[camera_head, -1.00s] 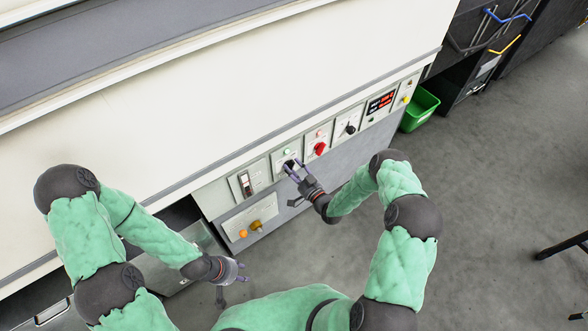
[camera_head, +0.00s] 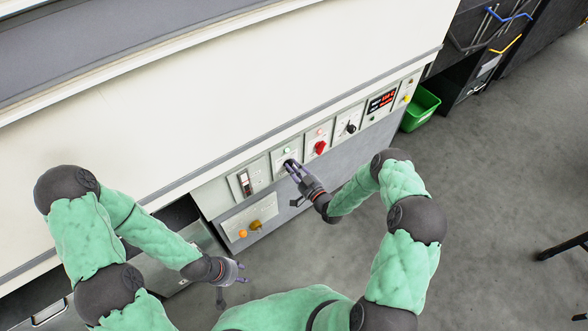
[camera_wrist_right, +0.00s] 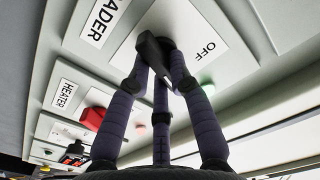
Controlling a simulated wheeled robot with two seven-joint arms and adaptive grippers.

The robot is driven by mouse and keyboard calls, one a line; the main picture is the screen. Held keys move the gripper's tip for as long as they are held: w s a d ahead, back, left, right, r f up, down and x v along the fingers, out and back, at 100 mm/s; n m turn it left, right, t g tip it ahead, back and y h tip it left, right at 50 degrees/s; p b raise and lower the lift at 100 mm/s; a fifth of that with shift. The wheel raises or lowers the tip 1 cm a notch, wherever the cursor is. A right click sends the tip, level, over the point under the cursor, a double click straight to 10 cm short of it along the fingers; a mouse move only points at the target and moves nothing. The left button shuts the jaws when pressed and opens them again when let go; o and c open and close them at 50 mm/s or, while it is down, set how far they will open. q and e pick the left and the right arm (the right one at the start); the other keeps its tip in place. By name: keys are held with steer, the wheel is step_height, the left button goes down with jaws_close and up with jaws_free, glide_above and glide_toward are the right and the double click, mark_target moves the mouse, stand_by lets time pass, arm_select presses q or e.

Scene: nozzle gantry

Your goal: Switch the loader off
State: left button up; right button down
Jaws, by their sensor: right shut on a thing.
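The loader panel (camera_wrist_right: 190,25), with cut-off "ADER" and "OFF" labels, fills the top of the right wrist view. Its black knob (camera_wrist_right: 152,50) sits between the fingers of my right gripper (camera_wrist_right: 160,78), which are shut on it. In the head view the right gripper (camera_head: 291,168) is at the front of the loader panel (camera_head: 279,160), and its fingers mostly hide the knob. A green lamp (camera_head: 286,150) glows above the knob; it also shows in the right wrist view (camera_wrist_right: 208,88). My left gripper (camera_head: 240,272) is open and empty, away from the panels.
The heater panel (camera_head: 318,140) with a red knob (camera_head: 320,147) is just right of the loader. A green bin (camera_head: 421,108) stands at the right.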

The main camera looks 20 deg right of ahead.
steer(key=shift+s+a+r+n+b, duration=0.1)
steer(key=shift+n+b, duration=1)
steer(key=shift+n, duration=1.2)
steer(key=shift+a+n+b, duration=0.1)
steer(key=shift+n+b, duration=0.95)
steer(key=shift+n, duration=1.25)
steer(key=c, duration=1.1)
jaws_free()
steer(key=v, duration=1.2)
steer(key=shift+a, duration=0.1)
